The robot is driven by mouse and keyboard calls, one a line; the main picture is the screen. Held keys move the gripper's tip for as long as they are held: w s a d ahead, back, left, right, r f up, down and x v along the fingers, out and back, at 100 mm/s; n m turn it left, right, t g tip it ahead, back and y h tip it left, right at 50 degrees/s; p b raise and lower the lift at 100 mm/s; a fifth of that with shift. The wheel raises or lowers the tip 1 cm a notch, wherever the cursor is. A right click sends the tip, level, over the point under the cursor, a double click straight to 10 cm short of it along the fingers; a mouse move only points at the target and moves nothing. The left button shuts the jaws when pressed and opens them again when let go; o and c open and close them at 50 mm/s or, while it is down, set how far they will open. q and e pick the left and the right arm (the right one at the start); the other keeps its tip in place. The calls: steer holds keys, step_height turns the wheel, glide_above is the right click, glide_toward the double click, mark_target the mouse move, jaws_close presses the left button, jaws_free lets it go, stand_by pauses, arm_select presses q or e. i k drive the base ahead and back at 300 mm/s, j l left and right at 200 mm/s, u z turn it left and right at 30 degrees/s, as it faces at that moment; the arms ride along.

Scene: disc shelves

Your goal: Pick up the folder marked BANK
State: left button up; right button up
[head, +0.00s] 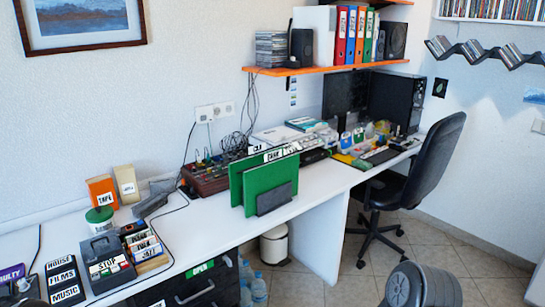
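Two green folders stand upright on the white desk, in a dark grey holder (274,198). A small white label at the top edge of the front green folder (268,180) seems to read BANK, but the letters are small. The rear green folder (236,182) shows mostly at its left edge, and the front one hides the rest.
The white desk (215,222) is clear left of the folders. Cassettes, boxes and black labelled cases (62,281) fill its left end. An electronic device with cables (205,176) lies behind the folders. An orange shelf (330,70) hangs above. A black chair (437,155) stands right.

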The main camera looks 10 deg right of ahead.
mark_target(277, 169)
steer(key=i+l+z, duration=0.35)
steer(key=i+l, duration=1.5)
steer(key=i, duration=0.1)
